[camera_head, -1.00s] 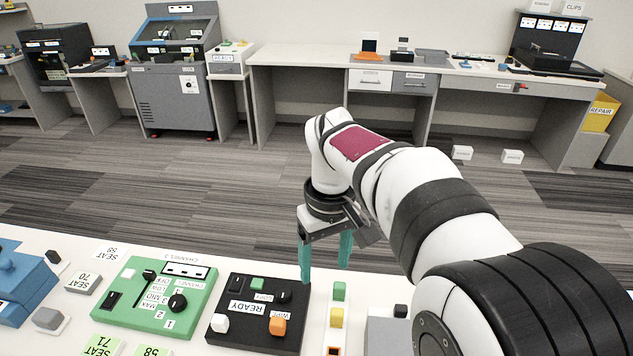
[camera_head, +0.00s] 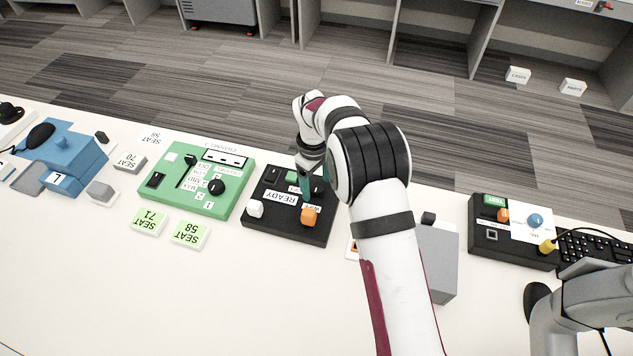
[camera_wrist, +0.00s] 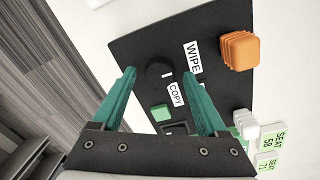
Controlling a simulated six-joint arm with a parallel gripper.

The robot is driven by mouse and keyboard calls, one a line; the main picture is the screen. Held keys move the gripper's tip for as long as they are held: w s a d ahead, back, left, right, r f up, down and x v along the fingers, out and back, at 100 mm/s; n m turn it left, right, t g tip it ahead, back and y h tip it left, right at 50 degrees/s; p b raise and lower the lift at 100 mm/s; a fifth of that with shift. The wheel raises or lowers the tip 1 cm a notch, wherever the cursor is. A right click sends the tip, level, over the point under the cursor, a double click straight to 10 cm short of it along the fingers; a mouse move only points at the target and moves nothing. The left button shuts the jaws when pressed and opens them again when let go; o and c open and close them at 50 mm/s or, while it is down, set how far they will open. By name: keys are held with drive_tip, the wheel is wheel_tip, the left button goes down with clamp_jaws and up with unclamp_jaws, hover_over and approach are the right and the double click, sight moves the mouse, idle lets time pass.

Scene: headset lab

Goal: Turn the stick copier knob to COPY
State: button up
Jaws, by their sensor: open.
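The stick copier (camera_head: 284,226) is a black box with a READY label, lying on the white table in the head view. Its face also fills much of the wrist view (camera_wrist: 215,80). The round black knob (camera_wrist: 159,72) sits beside the WIPE label (camera_wrist: 192,57) and the COPY label (camera_wrist: 177,95). A small pale mark shows at its edge; I cannot tell surely where it points. My gripper (camera_wrist: 161,78) is open, its teal fingers on either side of the knob in the picture, with no contact seen. In the head view my gripper (camera_head: 306,188) is over the copier's far right part, mostly hiding the knob.
The table in front is clear.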

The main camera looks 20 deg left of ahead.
drive_tip(key=shift+f, duration=0.3)
clamp_jaws()
